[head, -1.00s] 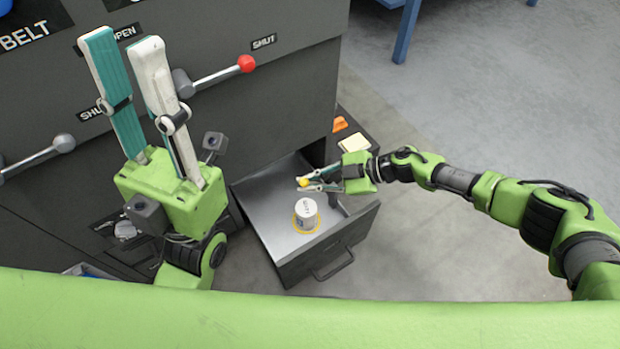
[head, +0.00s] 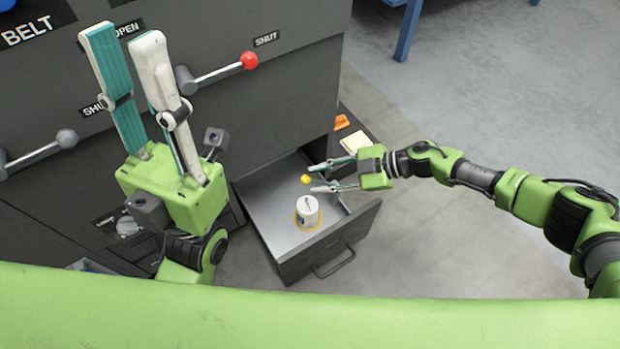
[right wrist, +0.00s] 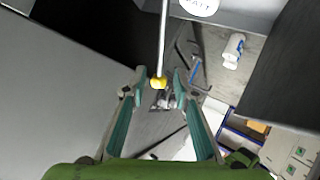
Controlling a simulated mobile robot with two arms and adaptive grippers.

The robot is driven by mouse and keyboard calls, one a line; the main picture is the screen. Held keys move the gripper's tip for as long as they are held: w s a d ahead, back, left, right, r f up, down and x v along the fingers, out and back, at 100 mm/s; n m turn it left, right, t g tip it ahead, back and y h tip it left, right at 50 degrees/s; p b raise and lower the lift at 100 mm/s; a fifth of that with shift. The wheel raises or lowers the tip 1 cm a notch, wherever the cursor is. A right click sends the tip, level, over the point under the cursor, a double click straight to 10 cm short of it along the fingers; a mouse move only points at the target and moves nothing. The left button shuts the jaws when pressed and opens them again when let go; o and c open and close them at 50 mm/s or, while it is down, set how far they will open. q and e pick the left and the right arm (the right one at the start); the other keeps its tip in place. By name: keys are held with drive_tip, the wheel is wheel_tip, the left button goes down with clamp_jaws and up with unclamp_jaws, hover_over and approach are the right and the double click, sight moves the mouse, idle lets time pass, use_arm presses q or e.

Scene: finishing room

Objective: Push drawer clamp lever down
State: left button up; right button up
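The clamp lever's yellow knob (head: 305,180) shows over the open drawer (head: 345,236). In the right wrist view a thin pale rod (right wrist: 163,40) ends in the yellow knob (right wrist: 158,83). My right gripper (head: 316,179) is open, its fingers spread, with the knob just off the fingertips in the head view. In the right wrist view the knob appears between the tips of my right gripper (right wrist: 159,88), with gaps on both sides. My left gripper (head: 122,45) is open and empty, pointing up in front of the cabinet.
A white tub (head: 307,212) with a yellow ring at its base stands in the drawer. A red-knobbed lever (head: 222,73) and a grey-knobbed lever (head: 40,150) stick out from the dark cabinet. An orange item (head: 341,122) and pale pad (head: 356,142) lie beyond the drawer.

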drive_tip(key=v, duration=0.8)
drive_tip(key=shift+r, duration=0.15)
